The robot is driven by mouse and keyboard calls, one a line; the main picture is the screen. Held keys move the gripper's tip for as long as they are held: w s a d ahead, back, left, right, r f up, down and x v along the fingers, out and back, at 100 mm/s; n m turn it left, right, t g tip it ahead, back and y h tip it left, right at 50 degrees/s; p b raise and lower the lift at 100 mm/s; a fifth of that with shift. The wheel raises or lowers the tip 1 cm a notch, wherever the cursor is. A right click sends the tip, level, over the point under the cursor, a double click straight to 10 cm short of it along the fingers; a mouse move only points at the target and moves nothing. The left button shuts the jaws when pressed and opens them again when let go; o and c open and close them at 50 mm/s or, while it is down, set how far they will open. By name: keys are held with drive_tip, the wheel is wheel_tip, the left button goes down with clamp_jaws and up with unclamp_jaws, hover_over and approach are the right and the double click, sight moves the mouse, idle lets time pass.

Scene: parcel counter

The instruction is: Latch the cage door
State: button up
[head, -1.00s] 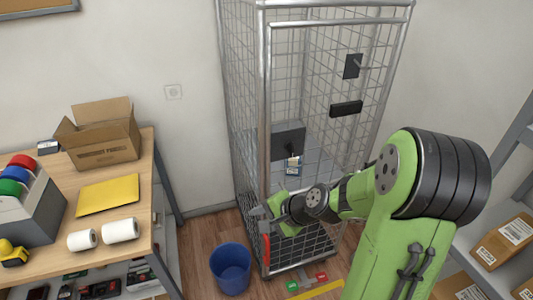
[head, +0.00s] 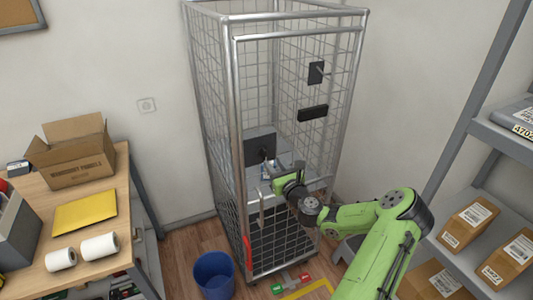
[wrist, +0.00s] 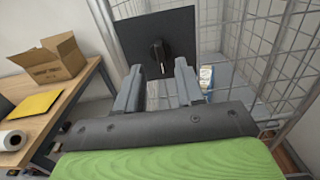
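The wire cage (head: 233,120) stands upright against the wall, with a mesh door panel (head: 300,40) at its front. A dark square plate (head: 258,150) sits low on the cage's left part. In the wrist view this plate (wrist: 183,35) carries a black turning knob (wrist: 158,55), ahead of my gripper (wrist: 158,85). The fingers are apart with nothing between them, and the knob shows beyond their tips, apparently untouched. In the head view my gripper (head: 272,172) is at the cage front beside the plate. I cannot tell whether the door is fully closed.
A black plate with a lever (head: 316,73) and a black block (head: 313,113) are higher on the mesh. A blue bin (head: 214,275) stands at front left. A wooden table (head: 112,215) with an open carton (head: 75,155) is at left, a parcel shelf (head: 500,140) at right.

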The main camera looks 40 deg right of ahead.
sight(266, 154)
drive_tip(key=x, duration=0.6)
drive_tip(key=shift+p, duration=0.35)
clamp_jaws()
